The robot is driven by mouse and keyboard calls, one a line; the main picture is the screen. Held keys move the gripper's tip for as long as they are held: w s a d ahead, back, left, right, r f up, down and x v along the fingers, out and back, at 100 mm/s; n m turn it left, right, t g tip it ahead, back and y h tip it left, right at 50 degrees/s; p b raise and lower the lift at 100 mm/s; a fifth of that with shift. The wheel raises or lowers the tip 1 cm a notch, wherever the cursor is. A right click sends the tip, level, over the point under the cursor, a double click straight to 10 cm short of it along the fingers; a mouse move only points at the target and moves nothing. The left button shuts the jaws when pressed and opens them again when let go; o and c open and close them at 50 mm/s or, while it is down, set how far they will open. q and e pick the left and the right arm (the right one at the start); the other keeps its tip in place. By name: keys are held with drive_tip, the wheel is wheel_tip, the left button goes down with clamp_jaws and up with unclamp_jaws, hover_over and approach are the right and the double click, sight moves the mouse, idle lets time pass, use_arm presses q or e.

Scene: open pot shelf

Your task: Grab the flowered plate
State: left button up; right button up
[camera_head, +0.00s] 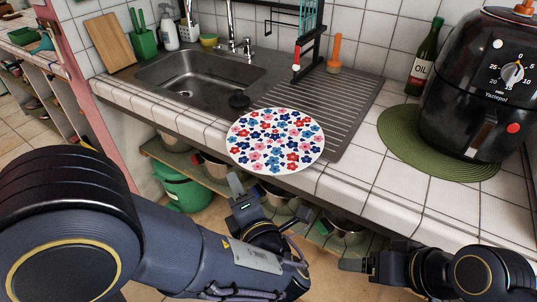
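The flowered plate (275,141) is white and round, with red, blue and pink flowers. It lies at the front of the counter, partly over the sink's ribbed drainboard, and its near rim reaches the counter's front edge. My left gripper (267,200) is just below and in front of the plate, apart from it. Its two fingers are spread, with nothing between them. My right gripper (355,265) is at the lower right, in front of the counter and away from the plate. Only one finger shows clearly there, so its opening is hidden.
A black air fryer (478,85) stands on a green round mat (405,130) at the right, beside an oil bottle (424,62). The sink (190,82) and drain rack are behind the plate. Pots (345,228) and a green bucket (185,188) sit below the counter.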

sight(250, 163)
use_arm(q)
drive_tip(key=w+m, duration=0.1)
drive_tip(key=w, duration=0.1)
drive_tip(key=w+d+m+t+h, duration=0.1)
drive_tip(key=w, duration=0.1)
drive_tip(key=w+d+m+b, duration=0.1)
drive_tip(key=w, duration=0.2)
drive_tip(key=shift+w+d+r+t+h, duration=0.1)
drive_tip(key=shift+d+r+t+h, duration=0.05)
drive_tip(key=shift+d+t+h, duration=0.2)
drive_tip(key=shift+a, duration=0.1)
clamp_jaws()
